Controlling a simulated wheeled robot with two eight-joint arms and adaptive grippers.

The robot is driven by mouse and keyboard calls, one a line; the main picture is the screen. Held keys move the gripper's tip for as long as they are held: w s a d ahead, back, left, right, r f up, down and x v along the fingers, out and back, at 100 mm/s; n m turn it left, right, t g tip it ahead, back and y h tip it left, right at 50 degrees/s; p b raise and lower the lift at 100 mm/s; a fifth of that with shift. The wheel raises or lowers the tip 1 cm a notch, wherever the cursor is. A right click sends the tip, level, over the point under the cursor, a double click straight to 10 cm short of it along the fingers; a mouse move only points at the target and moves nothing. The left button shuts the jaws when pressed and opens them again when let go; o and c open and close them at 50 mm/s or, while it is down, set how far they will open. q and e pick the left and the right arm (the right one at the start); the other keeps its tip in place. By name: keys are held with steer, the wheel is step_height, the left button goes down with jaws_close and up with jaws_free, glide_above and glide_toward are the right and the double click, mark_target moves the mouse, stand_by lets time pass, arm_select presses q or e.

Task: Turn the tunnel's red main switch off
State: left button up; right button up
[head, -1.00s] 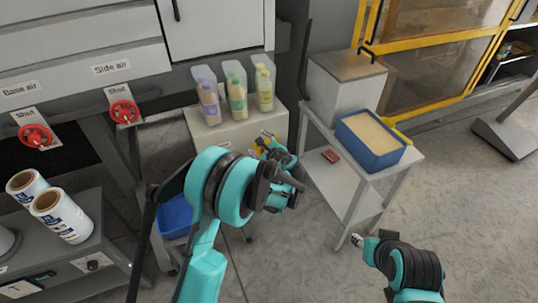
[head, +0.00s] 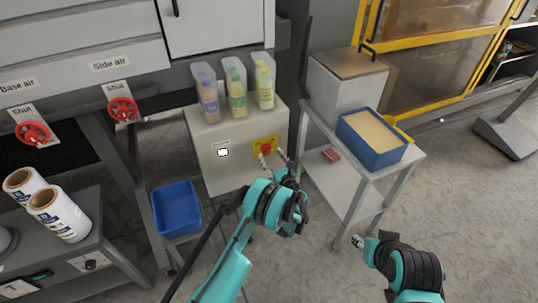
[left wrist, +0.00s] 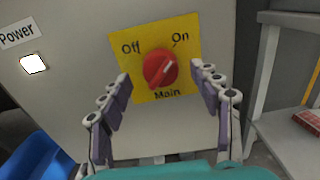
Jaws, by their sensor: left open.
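The red main switch (left wrist: 160,68) is a round knob on a yellow plate (left wrist: 187,42) marked Off, On and Main. Its pointer line leans up and right, toward On. In the head view the switch (head: 266,149) sits on the front of a grey box (head: 228,172). My left gripper (left wrist: 163,82) is open in front of the plate, one finger on each side of the knob, with no clear contact. It also shows in the head view (head: 275,161). My right gripper (head: 357,240) is low at the right, away from the box; its jaw state is unclear.
A lit white Power lamp (left wrist: 33,63) is left of the plate. Several bottles in clear holders (head: 236,92) stand on the box. A blue bin (head: 177,208) is at its left. A grey stand (head: 352,187) with a blue tray (head: 372,158) is close at right.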

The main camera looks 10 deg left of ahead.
mark_target(267, 150)
arm_select(q)
steer(key=shift+x, duration=1.25)
steer(key=c, duration=1.1)
steer(key=shift+c, duration=0.2)
